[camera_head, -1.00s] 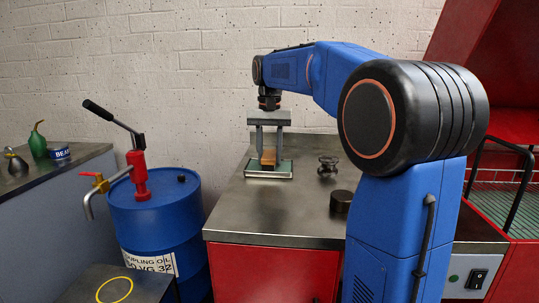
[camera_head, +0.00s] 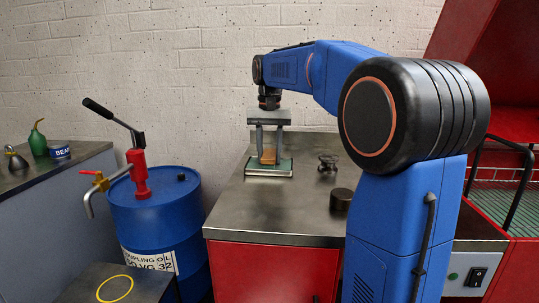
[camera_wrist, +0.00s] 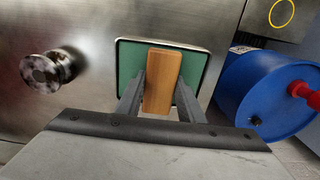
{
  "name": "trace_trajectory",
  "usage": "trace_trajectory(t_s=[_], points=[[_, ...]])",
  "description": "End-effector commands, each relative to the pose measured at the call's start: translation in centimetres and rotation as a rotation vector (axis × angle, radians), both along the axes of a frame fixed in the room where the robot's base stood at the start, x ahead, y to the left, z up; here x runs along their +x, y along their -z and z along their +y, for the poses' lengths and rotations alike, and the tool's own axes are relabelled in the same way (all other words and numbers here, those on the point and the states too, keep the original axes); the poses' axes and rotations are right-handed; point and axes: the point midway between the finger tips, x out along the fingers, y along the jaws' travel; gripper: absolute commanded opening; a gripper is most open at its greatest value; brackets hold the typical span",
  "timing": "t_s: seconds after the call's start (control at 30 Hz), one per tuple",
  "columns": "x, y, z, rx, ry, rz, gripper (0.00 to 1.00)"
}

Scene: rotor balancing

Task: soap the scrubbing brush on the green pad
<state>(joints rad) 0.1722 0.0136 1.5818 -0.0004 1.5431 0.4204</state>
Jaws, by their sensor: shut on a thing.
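The scrubbing brush shows as a wooden block (camera_wrist: 163,80) between my fingers in the wrist view, and it also shows in the head view (camera_head: 267,155). My gripper (camera_wrist: 161,108) is shut on it and points down over the green pad (camera_wrist: 129,62). The pad lies in a shallow light-rimmed tray (camera_head: 269,175) on the metal cabinet top. The brush is over the middle of the pad. Its bristles are hidden, so I cannot tell whether they touch the pad.
A dark spool-shaped part (camera_head: 328,163) and a dark round piece (camera_head: 341,199) stand right of the tray on the cabinet top (camera_head: 270,210). A blue drum (camera_head: 155,220) with a red hand pump (camera_head: 138,175) stands to the left. The front of the top is clear.

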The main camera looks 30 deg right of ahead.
Motion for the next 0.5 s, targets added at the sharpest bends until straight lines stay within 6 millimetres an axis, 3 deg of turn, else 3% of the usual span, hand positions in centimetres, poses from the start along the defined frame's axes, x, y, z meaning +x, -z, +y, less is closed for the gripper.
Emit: trace_trajectory(t_s=[0.5], points=[[-0.02, -0.13, 0.0, 0.001, 0.0, 0.005, 0.17]])
